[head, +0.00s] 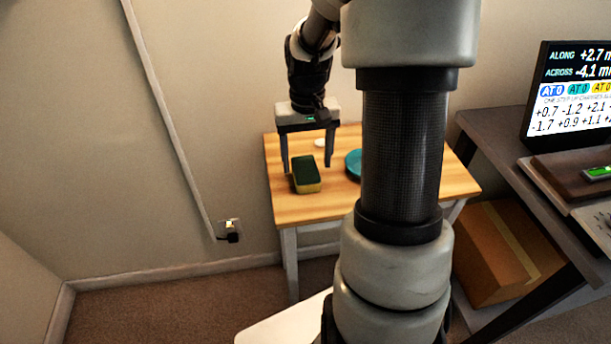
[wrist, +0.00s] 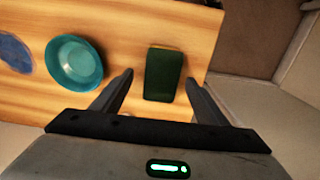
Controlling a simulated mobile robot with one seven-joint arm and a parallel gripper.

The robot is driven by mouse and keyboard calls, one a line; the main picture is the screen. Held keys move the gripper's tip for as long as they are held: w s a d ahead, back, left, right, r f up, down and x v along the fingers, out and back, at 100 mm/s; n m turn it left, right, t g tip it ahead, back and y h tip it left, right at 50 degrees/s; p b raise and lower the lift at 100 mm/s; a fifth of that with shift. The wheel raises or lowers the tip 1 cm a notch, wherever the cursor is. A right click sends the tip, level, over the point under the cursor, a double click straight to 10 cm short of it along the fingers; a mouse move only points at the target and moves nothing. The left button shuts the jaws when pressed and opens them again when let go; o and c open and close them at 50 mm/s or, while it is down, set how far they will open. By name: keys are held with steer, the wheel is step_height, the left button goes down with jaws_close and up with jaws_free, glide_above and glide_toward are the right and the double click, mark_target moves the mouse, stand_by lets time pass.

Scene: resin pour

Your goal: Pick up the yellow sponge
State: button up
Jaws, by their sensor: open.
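The sponge (head: 306,174) lies on the small wooden table (head: 310,208) near its left edge, with a dark green top and a yellow lower layer showing at its side. In the wrist view the sponge (wrist: 163,74) shows mostly its dark green face, with a thin yellow strip at its far end. My gripper (head: 307,168) is open and empty, pointing down over the sponge. In the wrist view the sponge appears between the two fingers (wrist: 158,80), with a gap on each side. I cannot tell the exact height of the fingertips above the table.
A small white item (head: 320,142) is behind. A dark desk with a screen (head: 572,90) stands right, with a cardboard box (head: 500,250) below. A wall is behind the table.

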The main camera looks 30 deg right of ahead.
mark_target(306, 168)
step_height(306, 168, down, 4)
steer(key=shift+a+r+b, duration=0.1)
steer(key=shift+r+b, duration=0.1)
steer(key=shift+b, duration=0.25)
steer(key=shift+r, duration=0.1)
steer(key=c, duration=1.1)
step_height(306, 168, up, 10)
steer(key=p, duration=0.3)
